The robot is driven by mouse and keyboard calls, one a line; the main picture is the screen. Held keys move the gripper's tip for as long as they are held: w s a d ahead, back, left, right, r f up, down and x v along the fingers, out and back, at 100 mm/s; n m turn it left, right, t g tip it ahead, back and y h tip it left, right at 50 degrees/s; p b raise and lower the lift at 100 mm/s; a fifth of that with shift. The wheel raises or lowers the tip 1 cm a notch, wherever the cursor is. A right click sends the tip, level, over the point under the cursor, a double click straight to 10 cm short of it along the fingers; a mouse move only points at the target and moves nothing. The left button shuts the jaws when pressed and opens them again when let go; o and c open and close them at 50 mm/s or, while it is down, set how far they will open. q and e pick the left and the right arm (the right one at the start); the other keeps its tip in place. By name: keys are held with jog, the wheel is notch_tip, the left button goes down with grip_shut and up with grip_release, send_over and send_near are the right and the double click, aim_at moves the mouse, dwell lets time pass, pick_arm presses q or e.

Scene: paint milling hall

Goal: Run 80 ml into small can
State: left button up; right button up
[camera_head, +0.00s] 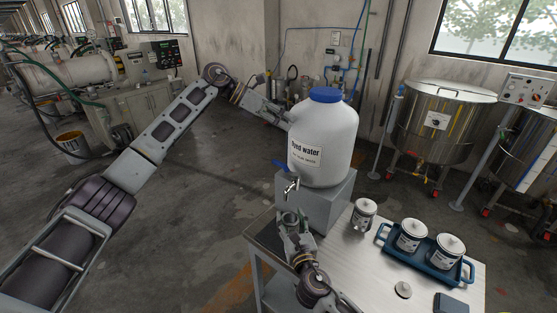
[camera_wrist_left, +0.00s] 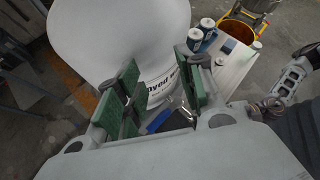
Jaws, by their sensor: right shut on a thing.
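A white carboy (camera_head: 322,140) with a blue cap and a water label stands on a grey block (camera_head: 328,205) at the table's far end. Its tap (camera_head: 291,187) points down and has a blue lever (camera_head: 281,166), which also shows in the left wrist view (camera_wrist_left: 158,122). My right gripper (camera_head: 297,238) is shut on a small open can (camera_head: 288,218), held below the tap. The can's contents cannot be made out. My left gripper (camera_head: 284,118) is beside the carboy's left side, above the lever. Its green-padded fingers (camera_wrist_left: 160,95) are apart with nothing gripped.
Two more lidded cans (camera_head: 411,235) stand in a blue tray (camera_head: 425,267). A loose lid (camera_head: 403,289) and a dark box (camera_head: 451,303) lie near the front. Steel vats (camera_head: 440,125) stand behind on the right.

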aim_at(279, 162)
pick_arm(q)
jog(key=a+f+m+y, duration=0.1)
jog(key=m+y, duration=0.2)
jog(key=m, duration=0.1)
jog(key=s+f+m+y, duration=0.1)
jog(key=m+y, duration=0.2)
jog(key=m, duration=0.1)
jog(key=a+f+m+y, duration=0.1)
jog(key=m+y, duration=0.3)
jog(key=shift+s+a, duration=0.3)
jog(key=shift+s, duration=0.05)
jog(key=shift+f, duration=0.15)
jog(key=shift+w+d+f, duration=0.25)
jog(key=shift+w+f, duration=0.05)
jog(key=shift+f, duration=1.65)
jog(key=shift+w+d+f, duration=0.2)
jog(key=shift+w+f, duration=0.15)
jog(key=shift+f, duration=1.55)
jog(key=shift+w+d+f, duration=0.25)
jog(key=shift+w+f, duration=0.05)
jog(key=shift+f, duration=1.65)
grip_shut()
